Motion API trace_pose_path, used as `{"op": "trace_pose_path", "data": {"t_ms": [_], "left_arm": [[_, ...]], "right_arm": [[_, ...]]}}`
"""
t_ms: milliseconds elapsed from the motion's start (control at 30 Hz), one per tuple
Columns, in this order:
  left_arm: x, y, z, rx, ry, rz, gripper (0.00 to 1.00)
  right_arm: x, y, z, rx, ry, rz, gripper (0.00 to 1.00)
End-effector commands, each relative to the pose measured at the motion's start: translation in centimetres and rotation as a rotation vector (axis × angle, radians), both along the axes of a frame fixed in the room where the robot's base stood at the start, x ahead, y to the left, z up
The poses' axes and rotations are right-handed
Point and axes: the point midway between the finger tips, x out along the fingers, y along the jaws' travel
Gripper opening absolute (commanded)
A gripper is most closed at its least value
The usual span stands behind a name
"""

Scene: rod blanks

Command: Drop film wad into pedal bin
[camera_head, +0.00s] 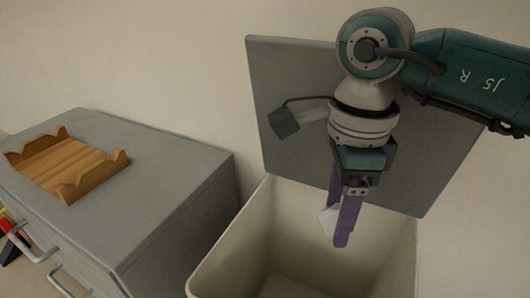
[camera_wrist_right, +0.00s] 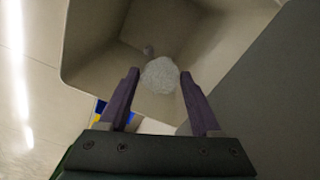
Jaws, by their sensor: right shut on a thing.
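The film wad (camera_wrist_right: 160,75), a pale crumpled ball, shows between the fingertips of my right gripper (camera_head: 340,225). In the head view only a whitish part of the wad (camera_head: 327,219) shows beside the purple fingers. My right gripper is shut on it and points down over the open mouth of the pedal bin (camera_head: 229,245). The bin is cream-coloured, and its grey lid (camera_head: 283,85) stands up behind the gripper. The wrist view looks down into the bin (camera_wrist_right: 90,60). My left gripper is not in view.
A grey cabinet (camera_head: 180,160) with handles stands left of the bin. A wooden cradle (camera_head: 65,168) lies on its top, seemingly empty. A red, yellow and black object (camera_head: 12,232) is at the far left edge.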

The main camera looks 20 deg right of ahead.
Motion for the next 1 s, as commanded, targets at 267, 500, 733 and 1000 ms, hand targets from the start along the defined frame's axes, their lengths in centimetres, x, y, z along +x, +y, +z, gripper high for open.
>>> {"op": "trace_pose_path", "data": {"t_ms": [267,500,733,1000], "left_arm": [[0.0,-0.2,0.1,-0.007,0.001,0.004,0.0],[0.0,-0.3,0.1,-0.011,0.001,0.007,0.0],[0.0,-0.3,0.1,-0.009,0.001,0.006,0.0],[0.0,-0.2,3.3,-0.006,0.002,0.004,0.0]], "right_arm": [[0.0,0.0,0.1,0.0,0.0,0.0,0.73],[0.0,0.0,0.1,0.0,0.0,0.0,1.0],[0.0,0.0,0.1,0.0,0.0,0.0,1.0],[0.1,-0.1,3.6,-0.002,-0.002,0.0,1.0]]}}
